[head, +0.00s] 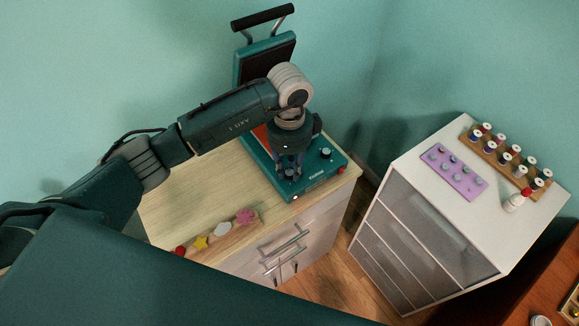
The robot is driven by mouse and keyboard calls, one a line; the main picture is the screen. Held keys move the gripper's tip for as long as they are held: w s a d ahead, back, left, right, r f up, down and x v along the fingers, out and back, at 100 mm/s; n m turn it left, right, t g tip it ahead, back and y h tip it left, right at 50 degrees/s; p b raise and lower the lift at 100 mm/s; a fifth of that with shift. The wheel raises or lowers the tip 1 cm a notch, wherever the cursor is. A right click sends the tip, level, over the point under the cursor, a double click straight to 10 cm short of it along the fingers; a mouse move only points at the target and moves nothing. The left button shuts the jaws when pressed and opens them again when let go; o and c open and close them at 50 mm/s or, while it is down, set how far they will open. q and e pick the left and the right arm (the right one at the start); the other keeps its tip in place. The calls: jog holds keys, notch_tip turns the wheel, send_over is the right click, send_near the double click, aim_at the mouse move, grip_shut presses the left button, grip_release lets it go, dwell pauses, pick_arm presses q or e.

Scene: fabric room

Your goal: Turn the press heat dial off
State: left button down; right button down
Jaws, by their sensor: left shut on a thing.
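The teal heat press (309,182) stands on the wooden cabinet top with its lid (267,58) raised at the back. Its front panel has a dark knob (325,153) at the right, clear of my gripper. My left gripper (289,173) points down over the left part of this panel. Its fingers are shut on another dark dial (289,175), mostly hidden between them. The labels are too small to read, so I cannot tell the dial's setting. My right gripper is not in view.
A wooden cabinet (180,205) holds several colourful shapes (222,228) along its front edge. A white drawer unit (408,165) at the right carries a purple tray (453,171), a spool rack (505,158) and a small bottle (516,201). A floor gap separates the cabinets.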

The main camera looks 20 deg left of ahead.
aim_at(289, 172)
pick_arm(q)
jog(key=shift+w+r, duration=0.1)
jog(key=c, duration=1.5)
grip_release()
notch_tip(289, 172, up, 12)
jog(key=shift+f, duration=0.1)
